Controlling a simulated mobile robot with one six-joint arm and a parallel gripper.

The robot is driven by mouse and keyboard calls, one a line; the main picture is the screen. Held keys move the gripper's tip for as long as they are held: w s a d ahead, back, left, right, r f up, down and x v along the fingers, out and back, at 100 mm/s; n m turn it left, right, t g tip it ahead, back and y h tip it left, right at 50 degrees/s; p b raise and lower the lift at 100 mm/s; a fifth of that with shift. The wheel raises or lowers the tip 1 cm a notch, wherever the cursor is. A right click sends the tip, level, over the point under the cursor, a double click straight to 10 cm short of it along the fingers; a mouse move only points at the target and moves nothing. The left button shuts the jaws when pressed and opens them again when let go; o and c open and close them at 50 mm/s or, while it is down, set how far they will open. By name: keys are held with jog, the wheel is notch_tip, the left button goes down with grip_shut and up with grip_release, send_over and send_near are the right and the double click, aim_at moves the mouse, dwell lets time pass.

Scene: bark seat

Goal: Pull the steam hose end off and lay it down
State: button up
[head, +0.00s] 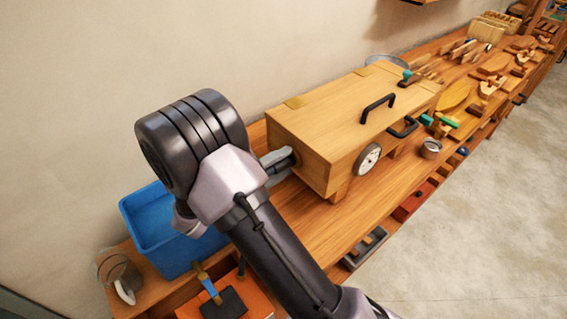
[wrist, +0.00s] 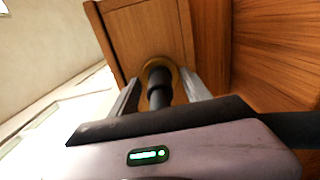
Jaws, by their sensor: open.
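The steam hose end (wrist: 158,84) is a dark ribbed cylinder in the wrist view. It meets a brass-coloured ring (wrist: 174,72) on the end face of the wooden steam box (head: 310,125). My gripper (wrist: 160,88) is open, with one grey finger on each side of the hose end. I cannot tell whether either finger touches it. In the head view my gripper (head: 282,163) is at the left end of the box, and the arm hides most of the hose.
A brush (head: 207,283) lies in front. The box has black handles (head: 378,107) and a dial (head: 367,160). Bare bench (head: 330,232) shows before the box; tools crowd the far end.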

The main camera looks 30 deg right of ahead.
aim_at(273, 169)
dwell(0.8)
grip_shut()
jog(key=shift+a, duration=0.15)
jog(key=shift+s+a+p, duration=0.1)
jog(key=shift+s+a, duration=0.1)
jog(key=shift+a, duration=0.75)
jog(key=shift+s+a+p, duration=0.1)
jog(key=shift+s+a, duration=0.05)
jog(key=shift+a, duration=0.8)
jog(key=shift+s+a+p, duration=0.1)
jog(key=shift+s+a, duration=0.1)
jog(key=shift+a, duration=0.75)
